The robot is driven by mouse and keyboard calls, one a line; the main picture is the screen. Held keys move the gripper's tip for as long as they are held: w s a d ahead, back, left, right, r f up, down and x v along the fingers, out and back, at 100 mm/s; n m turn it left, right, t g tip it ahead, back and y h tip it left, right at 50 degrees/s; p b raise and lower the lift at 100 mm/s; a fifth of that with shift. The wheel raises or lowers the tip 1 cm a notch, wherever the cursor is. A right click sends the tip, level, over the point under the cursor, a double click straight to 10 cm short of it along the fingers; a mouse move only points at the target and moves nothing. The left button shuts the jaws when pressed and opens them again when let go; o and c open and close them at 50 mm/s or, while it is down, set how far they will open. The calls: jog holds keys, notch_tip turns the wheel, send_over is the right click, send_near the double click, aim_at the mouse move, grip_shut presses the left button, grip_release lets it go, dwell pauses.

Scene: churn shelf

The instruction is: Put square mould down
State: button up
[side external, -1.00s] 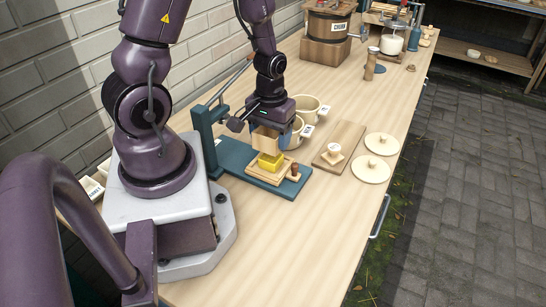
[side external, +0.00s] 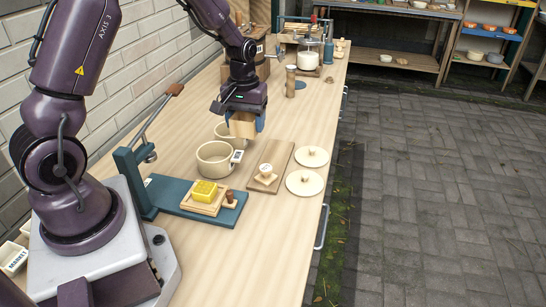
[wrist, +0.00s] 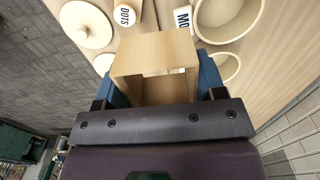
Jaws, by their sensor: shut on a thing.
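My gripper (side external: 244,125) is shut on the square mould (side external: 242,124), a light wooden box open at its end. In the wrist view the mould (wrist: 155,55) sits between the two blue fingers. It hangs in the air above the table, over the far side of the cream pots. A yellow butter block (side external: 204,191) with a patterned top stands on a small wooden board (side external: 190,204) on the teal press base (side external: 170,188), well apart from the gripper.
Two cream pots (side external: 214,160) stand below and nearer than the mould. A wooden board (side external: 280,158) with a round stamp (side external: 266,172) and two round lids (side external: 304,182) lie to the right. A wooden cylinder (side external: 291,82) and the churn stand farther back. Bare table (side external: 296,120) lies between.

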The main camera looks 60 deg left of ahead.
jog(key=w+a+f, duration=0.3)
jog(key=w+f, duration=0.2)
jog(key=w, duration=0.3)
send_over(278, 150)
notch_tip(278, 150, down, 4)
jog(key=shift+s+f, duration=0.15)
jog(key=shift+f, duration=0.3)
jog(key=shift+w+f, duration=0.2)
jog(key=shift+f, duration=1.35)
jog(key=shift+f, duration=0.15)
jog(key=o, duration=0.8)
